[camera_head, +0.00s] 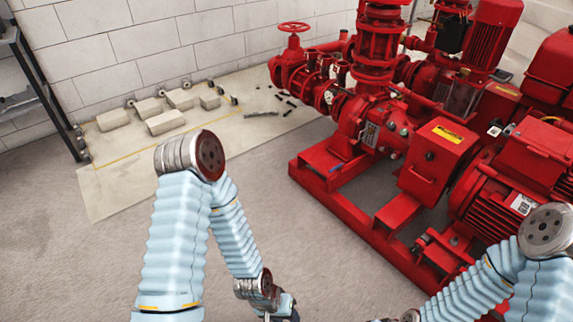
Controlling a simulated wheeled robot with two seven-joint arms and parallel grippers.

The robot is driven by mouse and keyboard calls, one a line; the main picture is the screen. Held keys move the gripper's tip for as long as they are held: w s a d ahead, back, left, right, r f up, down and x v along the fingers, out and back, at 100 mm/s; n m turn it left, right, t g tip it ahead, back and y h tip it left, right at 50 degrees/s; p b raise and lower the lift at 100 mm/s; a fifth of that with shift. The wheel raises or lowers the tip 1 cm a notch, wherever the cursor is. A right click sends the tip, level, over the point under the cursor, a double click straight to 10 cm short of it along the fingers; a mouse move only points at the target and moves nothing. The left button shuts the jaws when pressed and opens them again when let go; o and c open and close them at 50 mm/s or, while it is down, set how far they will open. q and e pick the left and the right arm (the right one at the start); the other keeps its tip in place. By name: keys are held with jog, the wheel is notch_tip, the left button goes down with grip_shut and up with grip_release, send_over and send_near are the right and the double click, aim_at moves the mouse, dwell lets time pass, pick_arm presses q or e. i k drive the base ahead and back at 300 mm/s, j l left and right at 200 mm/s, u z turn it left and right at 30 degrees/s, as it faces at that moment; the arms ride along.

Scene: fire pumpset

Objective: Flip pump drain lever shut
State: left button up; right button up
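The red pump set (375,120) stands on a red base frame (350,205) at the centre and right of the head view. A small blue lever-like piece (335,168) shows low on the pump's near-left side, just above the frame; it is too small to tell its exact setting. My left arm bends down to a wrist at the bottom edge, in front of the frame and well short of the blue piece. My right forearm runs along the bottom right edge. Both grippers are cut off below the picture.
A red handwheel (294,28) tops a valve at the pump's left. Several pale blocks (166,122) and small dark parts lie on a beige floor sheet (105,190) by the white block wall (150,40). A dark rack (40,85) stands far left. Grey floor is clear left of the frame.

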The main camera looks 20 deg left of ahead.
aim_at(339, 167)
jog(key=u, duration=0.2)
jog(key=i+u, duration=0.45)
jog(key=i, duration=0.15)
jog(key=i+l+u, duration=0.15)
jog(key=i+u, duration=0.35)
jog(key=i, duration=0.15)
